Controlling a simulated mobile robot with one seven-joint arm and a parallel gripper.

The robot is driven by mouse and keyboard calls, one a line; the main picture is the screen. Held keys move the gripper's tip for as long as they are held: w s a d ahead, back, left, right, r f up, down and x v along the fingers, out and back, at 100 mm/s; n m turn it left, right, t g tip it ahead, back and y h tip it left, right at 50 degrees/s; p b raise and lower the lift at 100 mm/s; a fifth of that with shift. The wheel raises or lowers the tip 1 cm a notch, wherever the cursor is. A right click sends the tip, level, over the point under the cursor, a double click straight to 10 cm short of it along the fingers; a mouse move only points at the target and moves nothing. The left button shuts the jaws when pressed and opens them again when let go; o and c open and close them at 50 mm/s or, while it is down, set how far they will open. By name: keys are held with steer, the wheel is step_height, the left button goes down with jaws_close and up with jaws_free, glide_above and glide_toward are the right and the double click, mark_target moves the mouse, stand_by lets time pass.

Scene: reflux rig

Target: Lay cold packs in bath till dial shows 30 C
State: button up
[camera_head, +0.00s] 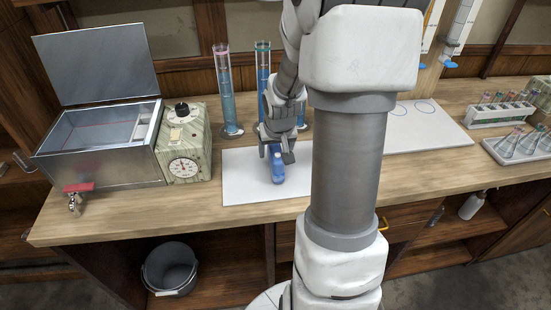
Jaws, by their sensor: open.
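The metal water bath (115,168) stands at the left with its lid (98,62) raised. A pale strip shows inside near its right wall; I cannot tell what it is. The control box on its right side carries a round white dial (184,168), too small to read. A small blue item (278,172), perhaps a cold pack, is on the white mat (240,191). My gripper (279,158) is open, pointing down right at the blue item and partly hiding it. I cannot tell whether they touch.
Tall blue-filled cylinders (228,95) stand behind the mat. A red-handled tap (76,199) juts from the bath's front. A grey bucket (171,269) sits below the bench. A test-tube rack (500,111) and a flask tray (520,147) stand far right. My arm hides the bench's middle.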

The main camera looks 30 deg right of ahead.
steer(key=shift+f, duration=0.2)
steer(key=shift+c, duration=0.2)
jaws_close()
stand_by(0.4)
